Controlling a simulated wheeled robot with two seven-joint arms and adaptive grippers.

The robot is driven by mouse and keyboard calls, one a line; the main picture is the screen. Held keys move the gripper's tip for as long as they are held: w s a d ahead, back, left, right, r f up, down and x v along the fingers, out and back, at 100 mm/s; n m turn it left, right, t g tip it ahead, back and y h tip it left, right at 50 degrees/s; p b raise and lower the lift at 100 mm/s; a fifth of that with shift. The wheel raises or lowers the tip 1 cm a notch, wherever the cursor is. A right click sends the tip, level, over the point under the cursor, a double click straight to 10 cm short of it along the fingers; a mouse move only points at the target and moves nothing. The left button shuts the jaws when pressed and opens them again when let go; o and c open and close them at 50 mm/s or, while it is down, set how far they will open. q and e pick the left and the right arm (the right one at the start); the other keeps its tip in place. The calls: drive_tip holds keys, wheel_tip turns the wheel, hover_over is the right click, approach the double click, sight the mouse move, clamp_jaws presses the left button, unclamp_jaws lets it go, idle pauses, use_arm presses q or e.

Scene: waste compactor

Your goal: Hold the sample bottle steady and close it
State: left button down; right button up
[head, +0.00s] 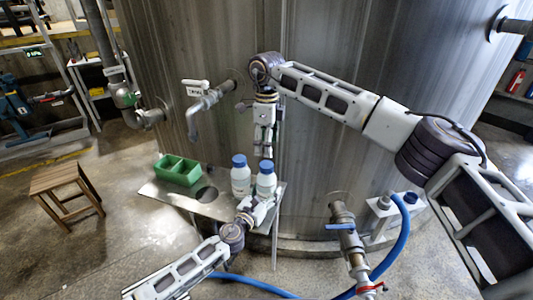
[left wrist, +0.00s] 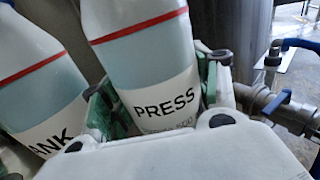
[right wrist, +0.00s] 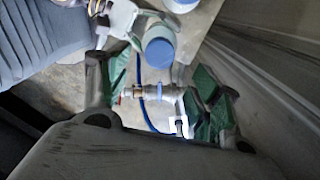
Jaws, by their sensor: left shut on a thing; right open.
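A white sample bottle labelled PRESS (left wrist: 165,100) stands on the metal shelf. Its blue cap (head: 266,166) is on top; I cannot tell whether it is screwed tight. My left gripper (head: 258,207) is shut around this bottle, its green pads on both sides in the left wrist view. My right gripper (head: 265,150) is open and empty, pointing down just above the cap. In the right wrist view the cap (right wrist: 158,52) shows beyond the open fingers, off towards the top of the picture. The bottle tops are hidden in the left wrist view.
A second blue-capped bottle (head: 240,178), its label ending in ANK, stands close on the left. A green divided box (head: 178,170) sits on the shelf (head: 215,208), with a dark round hole nearby. The big steel tank (head: 330,150) is close behind; a valve pipe (head: 345,240) stands to the right.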

drive_tip(key=shift+r, duration=1.95)
use_arm(q)
drive_tip(key=shift+c, duration=1.6)
unclamp_jaws()
drive_tip(key=shift+s+a, duration=0.1)
drive_tip(key=shift+v, duration=5.9)
drive_tip(key=shift+s+f, duration=0.1)
use_arm(e)
drive_tip(key=shift+s+f, duration=0.1)
